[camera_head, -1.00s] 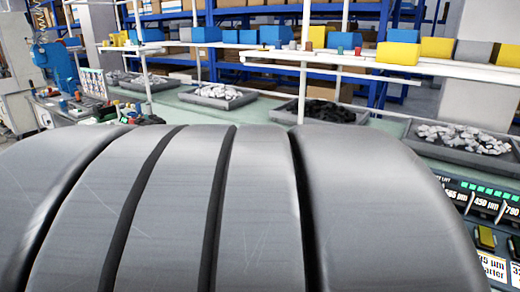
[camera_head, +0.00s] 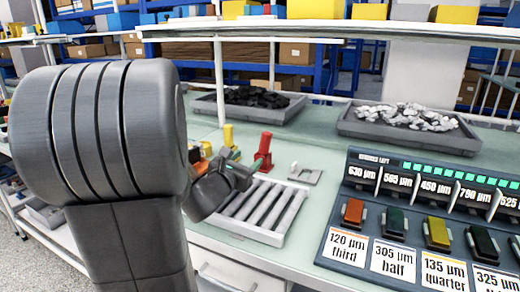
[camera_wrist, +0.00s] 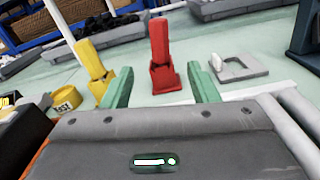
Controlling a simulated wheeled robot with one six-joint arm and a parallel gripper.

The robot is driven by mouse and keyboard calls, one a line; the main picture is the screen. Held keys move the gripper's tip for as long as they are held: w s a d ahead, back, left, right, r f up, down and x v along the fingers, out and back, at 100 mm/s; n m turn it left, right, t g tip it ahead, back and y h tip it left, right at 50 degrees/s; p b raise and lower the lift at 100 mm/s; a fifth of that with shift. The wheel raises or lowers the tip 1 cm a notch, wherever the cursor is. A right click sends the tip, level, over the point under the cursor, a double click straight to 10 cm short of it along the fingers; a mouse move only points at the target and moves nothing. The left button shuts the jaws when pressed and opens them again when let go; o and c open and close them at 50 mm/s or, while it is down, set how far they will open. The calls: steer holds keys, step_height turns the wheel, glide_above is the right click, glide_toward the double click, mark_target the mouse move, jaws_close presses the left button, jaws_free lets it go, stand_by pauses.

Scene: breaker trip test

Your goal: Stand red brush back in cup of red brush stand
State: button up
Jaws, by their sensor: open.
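A red upright piece on a red base, which looks like the red brush stand (camera_head: 263,152), stands on the green bench. In the wrist view the red stand (camera_wrist: 161,58) is straight ahead, between and beyond my fingertips. I cannot make out a separate red brush or the cup opening. My gripper (camera_head: 238,168) is left of the stand in the head view, partly hidden by my arm. In the wrist view my gripper's (camera_wrist: 160,88) two green fingers are apart with nothing between them.
A yellow stand (camera_wrist: 92,62) is left of the red one, near a yellow ring (camera_wrist: 66,101). A notched grey plate (camera_head: 305,172) lies to the right. A grey roller tray (camera_head: 283,222) is in front; a labelled panel (camera_head: 405,225) stands at right. Trays (camera_head: 348,127) line the back.

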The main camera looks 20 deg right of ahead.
mark_target(264, 143)
steer(key=p+x, duration=0.1)
steer(key=x, duration=1.2)
steer(key=shift+w+d+r+p, duration=0.15)
steer(key=shift+w+d+p, duration=0.1)
steer(key=shift+d+p, duration=0.05)
steer(key=c, duration=1.2)
steer(key=shift+o, duration=0.2)
